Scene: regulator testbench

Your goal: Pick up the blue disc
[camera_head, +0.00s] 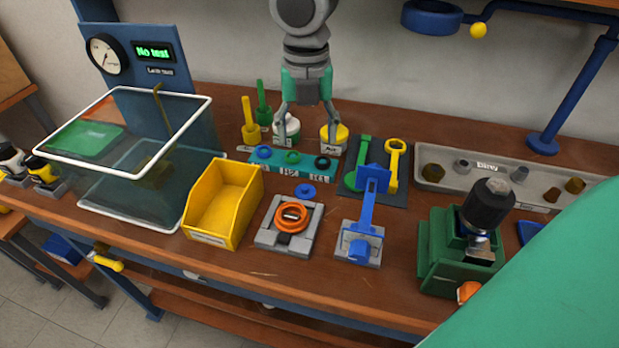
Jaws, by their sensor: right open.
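A small blue disc (305,191) with a raised centre lies flat on the bench, just behind the grey fixture (270,237) that holds an orange ring (291,218). A second round blue piece (264,152) sits at the left end of the teal rack (255,165), beside a green and a black one. My right gripper (306,138) points down over the rear of the rack. Its fingers are spread apart with nothing between them, behind the loose blue disc in the picture. My left gripper is not in view.
A yellow bin (222,205) and a clear tank (85,185) stand left. A blue stand (368,215), green and yellow tools (396,165) and a green vise-like block (450,258) stand right. White- and yellow-topped containers (334,138) stand by the fingers. The front bench strip is mostly clear.

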